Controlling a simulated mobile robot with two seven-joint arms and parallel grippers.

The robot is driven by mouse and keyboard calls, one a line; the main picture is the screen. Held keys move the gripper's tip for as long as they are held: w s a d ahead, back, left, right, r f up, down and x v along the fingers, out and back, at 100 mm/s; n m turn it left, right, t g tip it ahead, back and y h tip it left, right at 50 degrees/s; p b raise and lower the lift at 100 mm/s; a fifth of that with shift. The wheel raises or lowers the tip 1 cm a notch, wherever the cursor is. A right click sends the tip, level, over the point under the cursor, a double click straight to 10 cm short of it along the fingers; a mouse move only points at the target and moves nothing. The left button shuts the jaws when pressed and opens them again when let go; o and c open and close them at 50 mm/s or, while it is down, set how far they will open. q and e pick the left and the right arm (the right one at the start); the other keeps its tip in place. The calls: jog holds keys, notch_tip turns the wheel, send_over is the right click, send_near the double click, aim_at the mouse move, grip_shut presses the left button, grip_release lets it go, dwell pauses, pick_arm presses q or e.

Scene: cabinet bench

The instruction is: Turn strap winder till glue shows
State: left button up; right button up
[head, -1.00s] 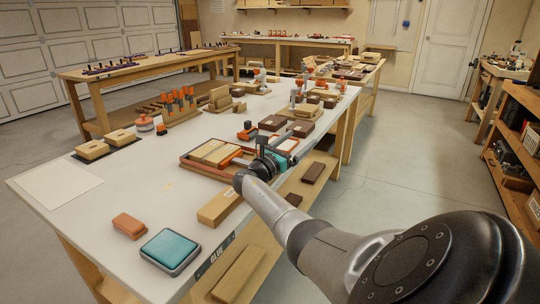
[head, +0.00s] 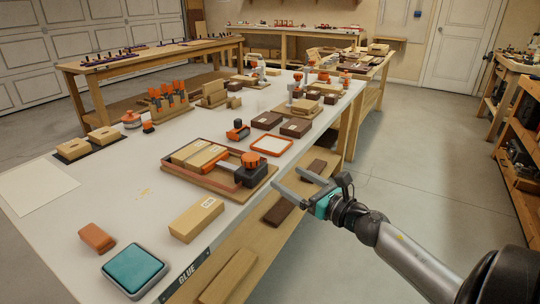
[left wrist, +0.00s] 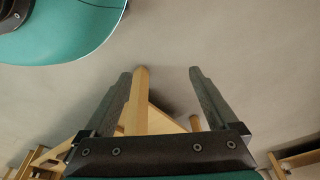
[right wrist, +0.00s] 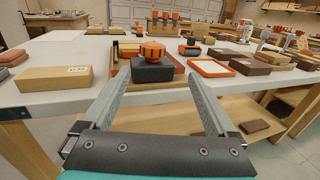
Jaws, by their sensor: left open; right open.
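The strap winder, a black block with an orange knob (head: 250,160), sits at the right end of a shallow brown frame (head: 196,184) on the bench. Light wooden blocks (head: 193,152) and an orange strap lie inside the frame. The winder also shows in the right wrist view (right wrist: 153,70), straight ahead beyond the fingers. I cannot make out any glue on the work. My right gripper (head: 285,177) is open and empty, off the bench's front edge, apart from the winder. My left gripper (left wrist: 159,72) is open and empty above the floor, away from the bench top.
An orange-rimmed tray (head: 271,145) and dark boxes (head: 296,128) stand behind the winder. A lower shelf juts out below.

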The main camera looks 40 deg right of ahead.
aim_at(257, 162)
jog(key=shift+y, duration=0.3)
jog(key=w, duration=0.4)
jog(key=w+a+b, duration=0.1)
jog(key=w, duration=0.3)
jog(key=w+a, duration=0.1)
jog(key=w, duration=0.3)
jog(key=shift+a+r+b, duration=0.1)
jog(key=shift+a+b, duration=0.1)
jog(key=shift+b, duration=0.15)
pick_arm(q)
jog(key=shift+w+d+r, duration=0.15)
jog(key=shift+w+r, duration=0.1)
jog(key=shift+r, duration=0.35)
jog(key=shift+w+d+r, duration=0.15)
jog(key=shift+w+r, duration=0.15)
jog(key=shift+r, duration=0.35)
jog(key=shift+w+d+r, duration=0.15)
jog(key=shift+w+r, duration=0.1)
jog(key=shift+r, duration=0.35)
pick_arm(e)
jog(key=shift+w+a, duration=0.15)
jog(key=shift+w, duration=1.1)
pick_arm(q)
jog(key=shift+w+r, duration=0.1)
pick_arm(e)
jog(key=shift+c, duration=0.4)
jog(key=c, duration=1.3)
pick_arm(q)
jog(key=shift+w, duration=0.1)
